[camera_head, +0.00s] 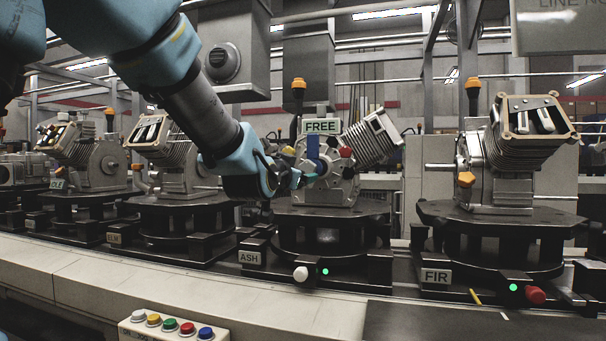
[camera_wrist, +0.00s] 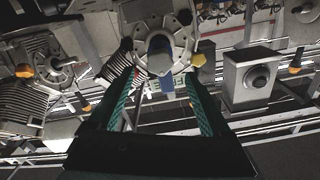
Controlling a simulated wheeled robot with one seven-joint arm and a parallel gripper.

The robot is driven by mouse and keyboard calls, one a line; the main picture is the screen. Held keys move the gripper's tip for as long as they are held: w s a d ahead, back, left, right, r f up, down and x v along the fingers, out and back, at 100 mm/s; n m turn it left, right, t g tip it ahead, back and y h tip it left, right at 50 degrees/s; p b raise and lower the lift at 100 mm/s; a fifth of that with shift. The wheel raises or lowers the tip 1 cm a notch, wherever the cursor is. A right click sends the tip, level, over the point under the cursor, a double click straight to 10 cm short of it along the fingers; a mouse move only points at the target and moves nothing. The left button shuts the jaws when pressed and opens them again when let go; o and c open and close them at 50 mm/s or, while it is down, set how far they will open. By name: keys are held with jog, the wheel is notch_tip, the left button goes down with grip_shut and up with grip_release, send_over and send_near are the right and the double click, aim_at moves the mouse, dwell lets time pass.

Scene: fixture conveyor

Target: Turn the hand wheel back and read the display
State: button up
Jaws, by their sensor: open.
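The display (camera_head: 321,126) stands above the engine on the ASH fixture and reads "FREE" in dark letters on pale green. A blue upright part (camera_head: 313,148) is on that engine's front face, below the display. A blue piece also shows in the wrist view (camera_wrist: 167,83), in front of a round grey hub (camera_wrist: 159,46). I cannot tell for sure which part is the hand wheel. My gripper (camera_head: 306,179) is at the engine's front face, its fingers (camera_wrist: 164,78) apart on either side of the blue piece. Contact cannot be made out. My wrist hides the engine's left side.
The ASH fixture (camera_head: 290,263) has a white knob (camera_head: 300,274) and a lit green lamp (camera_head: 325,271). The FIR fixture (camera_head: 470,272) at right carries another engine (camera_head: 510,160). More engines stand at left. A box with several coloured buttons (camera_head: 172,328) is at the front.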

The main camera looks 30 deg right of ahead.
jog(key=v, duration=0.2)
jog(key=shift+s+a, duration=0.2)
dwell(0.3)
jog(key=w+a+f+n+g+y, duration=0.2)
jog(key=a+f+n+y, duration=0.15)
jog(key=a+f, duration=0.6)
jog(key=w+a+f+n+g+y, duration=0.15)
jog(key=a+f+y, duration=0.25)
jog(key=a+f, duration=0.5)
jog(key=s+a+f+n+g+y, duration=0.55)
jog(key=s+a+f+g, duration=0.25)
jog(key=s+a+f, duration=0.75)
notch_tip(320, 180, up, 24)
jog(key=w+a+h+p, duration=0.1)
jog(key=p, duration=2.1)
jog(key=shift+w+a+p, duration=0.35)
jog(key=shift+w, duration=0.05)
jog(key=shift+f+n, duration=0.15)
jog(key=shift+n, duration=0.1)
